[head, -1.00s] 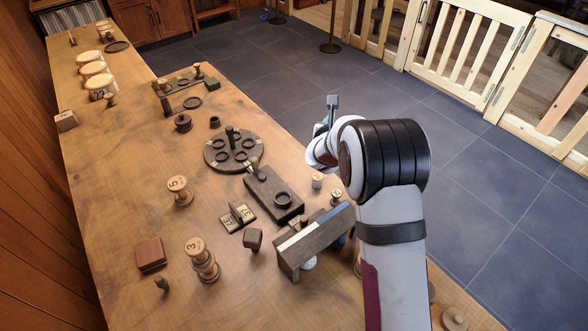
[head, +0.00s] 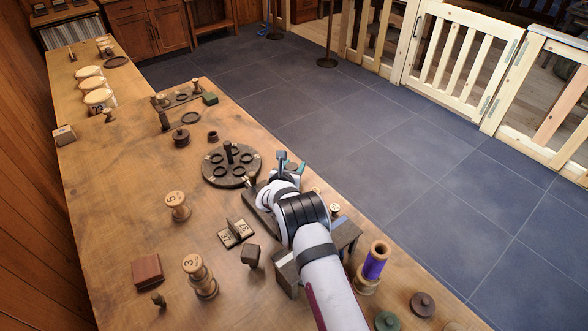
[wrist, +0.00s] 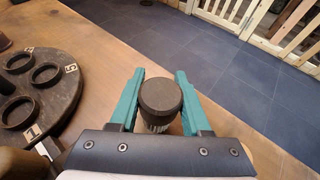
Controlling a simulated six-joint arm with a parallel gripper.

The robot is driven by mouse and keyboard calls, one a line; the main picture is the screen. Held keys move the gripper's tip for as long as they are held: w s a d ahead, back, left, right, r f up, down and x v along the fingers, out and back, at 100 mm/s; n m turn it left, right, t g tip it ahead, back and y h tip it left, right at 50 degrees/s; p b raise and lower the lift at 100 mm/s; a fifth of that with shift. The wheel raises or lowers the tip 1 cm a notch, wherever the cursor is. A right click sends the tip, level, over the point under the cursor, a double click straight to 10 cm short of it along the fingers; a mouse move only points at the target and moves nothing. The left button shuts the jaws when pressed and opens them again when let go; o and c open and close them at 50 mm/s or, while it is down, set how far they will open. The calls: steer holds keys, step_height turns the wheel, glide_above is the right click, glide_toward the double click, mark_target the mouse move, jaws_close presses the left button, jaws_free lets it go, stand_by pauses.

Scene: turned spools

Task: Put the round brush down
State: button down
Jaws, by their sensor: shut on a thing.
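The round brush (wrist: 160,94) has a dark round top with pale bristles below it. It is between the two teal fingers of my gripper (wrist: 160,75) in the wrist view, and the gripper is shut on it. In the head view my gripper (head: 290,164) is by the table's right edge, just right of the dark round tray. The brush cannot be made out clearly there. Whether its bristles touch the table (head: 130,190) cannot be told.
The dark round tray (head: 209,179) has several rings and an upright post. My arm covers part of a dark block behind it. A spool wound with purple (head: 375,263) stands right of my arm. Bare table lies left of the tray; floor lies beyond the right edge.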

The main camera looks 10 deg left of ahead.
steer(key=shift+f, duration=0.65)
steer(key=shift+f, duration=0.1)
steer(key=shift+c, duration=1.8)
jaws_free()
